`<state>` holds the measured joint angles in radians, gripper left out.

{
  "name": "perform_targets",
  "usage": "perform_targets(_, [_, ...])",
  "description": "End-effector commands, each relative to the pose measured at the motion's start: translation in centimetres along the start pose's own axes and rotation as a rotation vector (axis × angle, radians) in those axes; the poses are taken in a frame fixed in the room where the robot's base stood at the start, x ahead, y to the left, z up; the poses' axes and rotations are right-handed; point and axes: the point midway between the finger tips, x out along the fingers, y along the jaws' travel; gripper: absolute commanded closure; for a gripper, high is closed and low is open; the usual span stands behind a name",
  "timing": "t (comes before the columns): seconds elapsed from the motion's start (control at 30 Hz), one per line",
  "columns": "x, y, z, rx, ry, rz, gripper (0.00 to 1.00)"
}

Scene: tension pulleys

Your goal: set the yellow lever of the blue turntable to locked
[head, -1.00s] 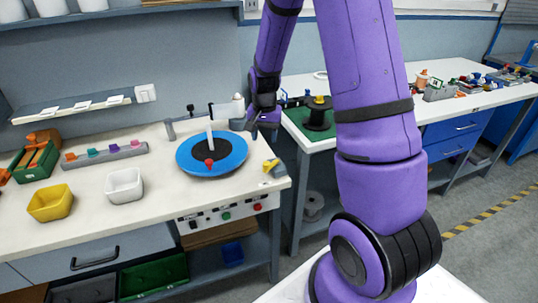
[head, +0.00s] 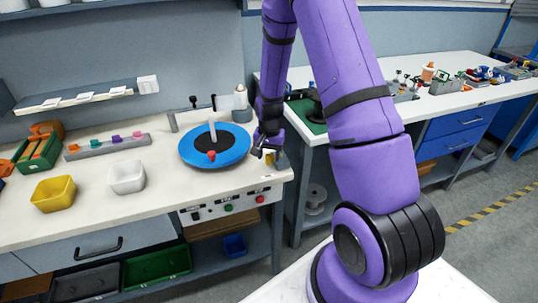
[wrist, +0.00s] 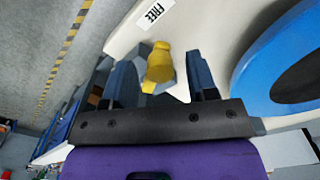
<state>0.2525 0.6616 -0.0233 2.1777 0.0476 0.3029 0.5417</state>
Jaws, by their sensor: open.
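The blue turntable (head: 236,152) lies on the white bench, with a black centre, a pale upright arm and a red knob on it. Its blue rim (wrist: 262,62) shows at the right of the wrist view. The yellow lever (wrist: 158,68) stands between my open gripper's fingers, apart from both as far as I can see. A label reading "FREE" (wrist: 155,14) lies just beyond the lever. My gripper (head: 264,152) is at the bench's right corner, beside the turntable, and largely hides the lever in the head view.
A front panel with several buttons (head: 228,207) is below the bench edge. A yellow bin (head: 53,194) and a white bin (head: 127,177) stand at left. A second bench with a green mat (head: 310,122) is at right, across a gap.

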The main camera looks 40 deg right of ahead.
Motion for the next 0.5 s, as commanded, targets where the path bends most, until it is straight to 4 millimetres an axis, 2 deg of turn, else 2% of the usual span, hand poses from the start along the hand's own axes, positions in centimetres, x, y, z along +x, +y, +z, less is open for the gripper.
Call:
perform_targets(0.3, [0.23, -0.02, 0.00, -0.001, 0.000, 0.000, 0.47])
perform_targets(0.37, [0.23, -0.02, 0.01, -0.001, 0.000, 0.000, 0.59])
perform_targets(0.5, [0.22, -0.02, 0.01, -0.001, 0.000, 0.000, 0.91])
